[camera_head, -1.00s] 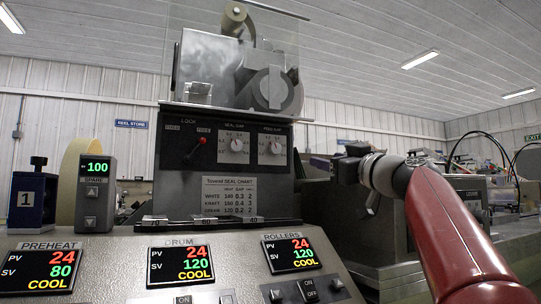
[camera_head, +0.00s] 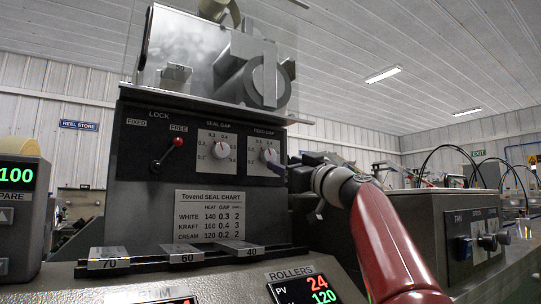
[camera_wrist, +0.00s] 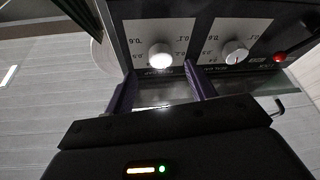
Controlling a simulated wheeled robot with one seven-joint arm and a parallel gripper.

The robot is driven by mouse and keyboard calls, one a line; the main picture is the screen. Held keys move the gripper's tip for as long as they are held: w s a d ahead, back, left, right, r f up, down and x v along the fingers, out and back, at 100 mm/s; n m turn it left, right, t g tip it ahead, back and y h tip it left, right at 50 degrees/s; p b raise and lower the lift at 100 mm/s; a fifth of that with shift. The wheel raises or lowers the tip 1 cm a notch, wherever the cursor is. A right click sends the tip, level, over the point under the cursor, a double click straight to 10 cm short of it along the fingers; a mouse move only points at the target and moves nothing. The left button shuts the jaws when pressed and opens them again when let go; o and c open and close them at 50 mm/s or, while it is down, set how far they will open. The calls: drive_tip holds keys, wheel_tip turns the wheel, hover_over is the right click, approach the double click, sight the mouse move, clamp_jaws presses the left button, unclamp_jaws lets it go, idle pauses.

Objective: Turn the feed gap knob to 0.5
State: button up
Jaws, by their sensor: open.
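The feed gap knob (camera_head: 268,154) is a small pale round knob on a white dial plate, at the right of the dark panel. In the wrist view, which is upside down, the feed gap knob (camera_wrist: 160,56) is the left one of two. My gripper (camera_head: 278,165) is at the right edge of the panel by this knob. In the wrist view my gripper (camera_wrist: 160,70) is open, with one purple finger on either side below the knob. I cannot tell whether they touch it. The pointer's exact setting is too small to read.
The seal gap knob (camera_head: 221,151) is just left of the feed gap knob. A red-tipped lock lever (camera_head: 178,143) stands out further left. Below are a seal chart (camera_head: 210,216) and a rail with number tabs (camera_head: 187,257). A clear guard and rollers are above.

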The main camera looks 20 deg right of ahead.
sight(271, 158)
drive_tip(key=p+x, duration=0.2)
drive_tip(key=x, duration=0.2)
drive_tip(key=shift+r+p, duration=0.25)
drive_tip(key=shift+p, duration=0.05)
drive_tip(key=shift+w+a, duration=0.2)
drive_tip(key=shift+w, duration=0.4)
drive_tip(key=c, duration=1)
